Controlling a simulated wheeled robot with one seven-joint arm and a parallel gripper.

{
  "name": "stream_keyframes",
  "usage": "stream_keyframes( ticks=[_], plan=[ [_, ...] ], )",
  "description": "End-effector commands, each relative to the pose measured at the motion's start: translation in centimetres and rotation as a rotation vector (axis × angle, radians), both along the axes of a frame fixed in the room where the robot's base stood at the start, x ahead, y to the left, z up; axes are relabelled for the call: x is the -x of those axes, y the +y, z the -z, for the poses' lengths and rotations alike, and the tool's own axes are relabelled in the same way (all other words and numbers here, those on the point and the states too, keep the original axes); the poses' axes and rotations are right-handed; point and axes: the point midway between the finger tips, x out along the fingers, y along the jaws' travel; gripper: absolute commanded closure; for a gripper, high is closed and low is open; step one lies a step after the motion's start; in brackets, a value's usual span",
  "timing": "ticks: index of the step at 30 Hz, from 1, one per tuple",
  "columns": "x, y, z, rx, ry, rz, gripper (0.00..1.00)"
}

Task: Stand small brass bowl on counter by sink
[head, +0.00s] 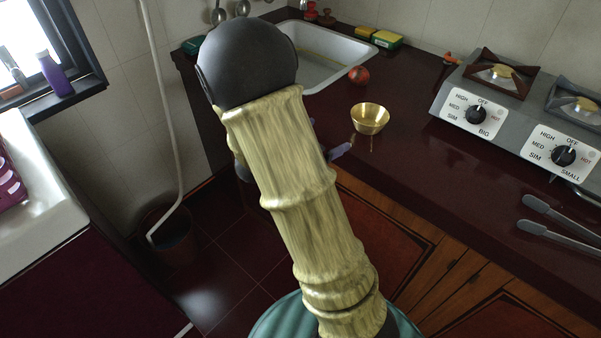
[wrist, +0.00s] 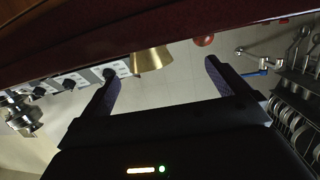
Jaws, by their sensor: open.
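The small brass bowl (head: 370,119) stands upright on the dark red counter (head: 405,165), to the right of the sink (head: 335,60). In the wrist view, which is upside down, the bowl (wrist: 150,60) shows just beyond and between the fingertips, nearer the left finger in the picture. My gripper (wrist: 160,70) is open, with nothing between its fingers. In the head view my arm hides most of it; only a dark finger (head: 342,150) shows at the counter's front edge, apart from the bowl.
A red tomato (head: 358,75) sits at the sink's near right corner. A gas stove (head: 530,105) stands to the right of the bowl, and tongs (head: 560,230) lie on the counter at the right. Sponges (head: 387,40) lie behind the sink. The counter around the bowl is clear.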

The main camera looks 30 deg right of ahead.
Motion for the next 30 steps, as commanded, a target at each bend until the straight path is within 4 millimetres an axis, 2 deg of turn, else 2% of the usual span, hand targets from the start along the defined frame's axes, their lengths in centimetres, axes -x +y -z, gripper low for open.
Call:
stream_keyframes(
  ticks=[4, 7, 11, 14, 17, 22, 27, 30],
  plan=[
    [-2.3, 1.7, 0.8, -0.141, 0.001, -0.187, 0.0],
    [-3.6, 3.8, 1.4, -0.248, 0.024, -0.336, 0.0],
    [-4.2, 7.1, 2.0, -0.381, 0.084, -0.531, 0.0],
    [-3.6, 10.2, 2.4, -0.483, 0.165, -0.691, 0.0],
    [-1.8, 13.2, 2.9, -0.572, 0.282, -0.842, 0.0],
    [3.6, 16.5, 3.6, -0.672, 0.546, -1.04, 0.0],
    [9.9, 17.0, 4.0, -0.699, 0.835, -1.137, 0.0],
    [12.0, 16.7, 4.1, -0.696, 0.936, -1.148, 0.0]
  ],
)
